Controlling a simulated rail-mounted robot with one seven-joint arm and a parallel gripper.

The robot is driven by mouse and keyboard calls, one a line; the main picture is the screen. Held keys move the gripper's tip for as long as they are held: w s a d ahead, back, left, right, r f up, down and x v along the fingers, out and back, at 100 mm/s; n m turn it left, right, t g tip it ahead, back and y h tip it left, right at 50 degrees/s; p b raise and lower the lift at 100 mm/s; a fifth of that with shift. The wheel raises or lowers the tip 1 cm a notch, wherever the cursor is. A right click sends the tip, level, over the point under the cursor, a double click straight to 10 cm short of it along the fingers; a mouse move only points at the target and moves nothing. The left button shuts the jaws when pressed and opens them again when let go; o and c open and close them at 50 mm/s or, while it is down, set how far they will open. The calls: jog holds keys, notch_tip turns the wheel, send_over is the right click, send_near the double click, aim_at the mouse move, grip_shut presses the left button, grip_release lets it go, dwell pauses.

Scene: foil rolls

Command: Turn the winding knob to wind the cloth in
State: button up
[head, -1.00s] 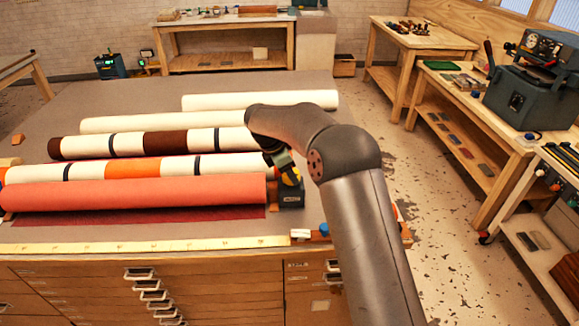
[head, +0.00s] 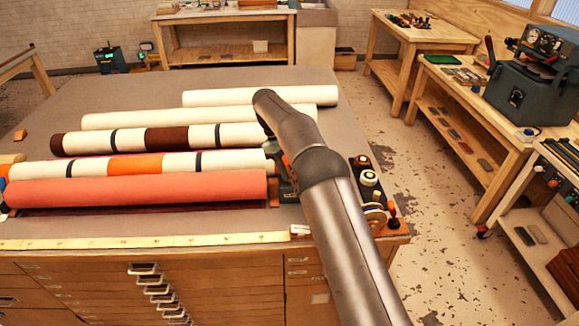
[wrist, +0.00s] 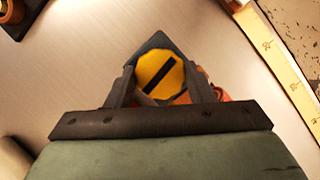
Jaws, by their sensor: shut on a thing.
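The winding knob (wrist: 160,74) is yellow with a black bar across its face, set slantwise in the wrist view. My gripper (wrist: 163,84) is shut on it, one finger on each side. In the head view my arm hides the knob and most of my gripper. A dark end block (head: 289,192) stands at the right end of the coral-red roll (head: 140,191). A thin dark red edge of cloth (head: 235,209) shows along the roll's front underside.
Cream, banded and orange-striped rolls (head: 135,164) lie behind the coral one. A yellow ruler (head: 130,243) runs along the table's front edge. Several small spool-like items (head: 368,180) stand at the table's right edge, close to my arm.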

jog(key=m+g+y, duration=0.1)
jog(key=m, duration=0.2)
jog(key=m+g, duration=0.1)
jog(key=m, duration=0.2)
jog(key=shift+w+d+f+y, duration=0.1)
jog(key=shift+d+f+y, duration=0.1)
jog(key=shift+y, duration=0.2)
jog(key=m+y, duration=0.1)
jog(key=m, duration=0.2)
jog(key=m+y, duration=0.1)
jog(key=m, duration=0.2)
jog(key=shift+d+r+m, duration=0.15)
jog(key=shift+m, duration=0.25)
jog(key=m+y, duration=0.1)
jog(key=m, duration=0.2)
jog(key=m+y, duration=0.1)
jog(key=m, duration=0.2)
jog(key=shift+d+t+y+b, duration=0.15)
jog(key=shift+t+y+b, duration=0.15)
jog(key=shift+y+b, duration=0.1)
jog(key=m, duration=0.3)
jog(key=m+t+y+b, duration=0.1)
jog(key=m, duration=0.2)
jog(key=shift+s+t, duration=0.2)
jog(key=shift+t, duration=0.1)
jog(key=shift+m, duration=0.3)
jog(key=o, duration=1)
